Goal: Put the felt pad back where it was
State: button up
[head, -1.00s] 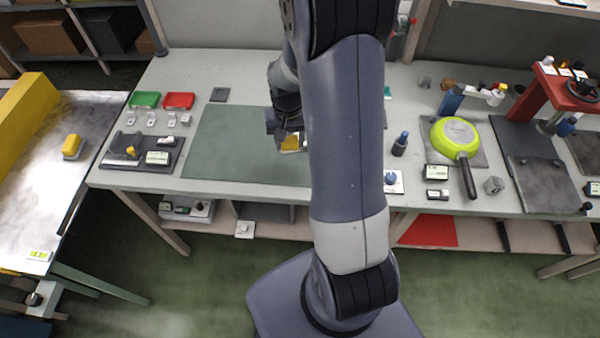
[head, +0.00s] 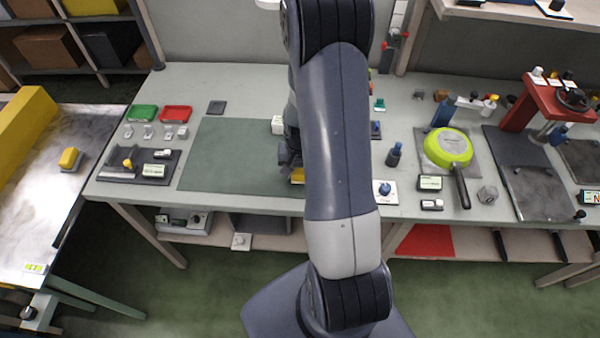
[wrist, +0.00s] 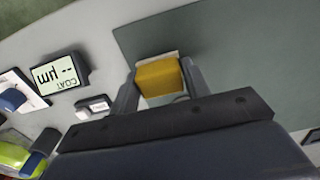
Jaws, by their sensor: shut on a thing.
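My gripper (wrist: 158,88) is shut on a yellow block with a pale layer along one edge, which I take to be the felt pad (wrist: 158,76). In the wrist view it sits between both fingers, over the edge of the dark green mat (wrist: 225,30). In the head view only a sliver of the yellow pad (head: 298,176) shows beside my arm, near the front right part of the mat (head: 225,160). My arm hides most of my gripper there. I cannot tell whether the pad touches the surface.
A gauge marked COAT (wrist: 60,75) and a small white-topped box (wrist: 93,107) lie left of my gripper in the wrist view. A green pan (head: 448,147) lies to the right. The mat's left part is clear.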

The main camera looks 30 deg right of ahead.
aim_at(300, 171)
jog(key=shift+f, duration=0.6)
jog(key=shift+f, duration=0.15)
jog(key=o, duration=0.9)
notch_tip(300, 171, up, 12)
jog(key=shift+r+b, duration=0.2)
jog(key=shift+b, duration=0.55)
